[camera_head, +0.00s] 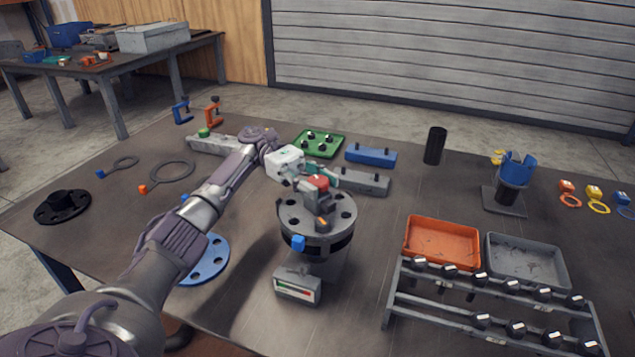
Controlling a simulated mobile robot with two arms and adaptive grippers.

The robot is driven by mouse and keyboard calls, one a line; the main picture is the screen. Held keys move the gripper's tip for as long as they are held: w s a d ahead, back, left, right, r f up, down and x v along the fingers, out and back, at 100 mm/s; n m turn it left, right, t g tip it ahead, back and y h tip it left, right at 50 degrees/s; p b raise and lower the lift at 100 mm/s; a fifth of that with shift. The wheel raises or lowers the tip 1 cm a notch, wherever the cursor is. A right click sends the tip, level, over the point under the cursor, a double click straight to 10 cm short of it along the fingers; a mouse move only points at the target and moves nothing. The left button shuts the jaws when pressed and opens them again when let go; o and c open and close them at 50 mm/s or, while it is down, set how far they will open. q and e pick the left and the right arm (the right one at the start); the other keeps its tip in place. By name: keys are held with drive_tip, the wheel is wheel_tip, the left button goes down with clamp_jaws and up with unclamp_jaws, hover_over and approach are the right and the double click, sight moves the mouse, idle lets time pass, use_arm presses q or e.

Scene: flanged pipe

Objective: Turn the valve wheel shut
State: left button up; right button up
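A grey round flange (342,212) with bolt holes tops a pipe stand in the middle of the table. A red part (318,182) shows above the flange, right at my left gripper; I cannot tell whether it is the valve wheel. A blue part (298,243) sits on the flange's front left edge. My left gripper (316,197) reaches in from the left and is over the flange. Its fingers are small and partly hidden, so I cannot tell whether they are open or shut, or touch anything. My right gripper is not in view.
A gauge box with a red and green display (297,287) stands in front of the flange. An orange tray (441,243), a grey tray (527,262) and a rack of dark bolts (480,290) stand at right. A blue disc (212,262) lies left, partly behind my arm.

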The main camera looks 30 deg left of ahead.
sight(318, 180)
use_arm(q)
drive_tip(key=o, duration=0.4)
wheel_tip(318, 180, up, 10)
idle(0.5)
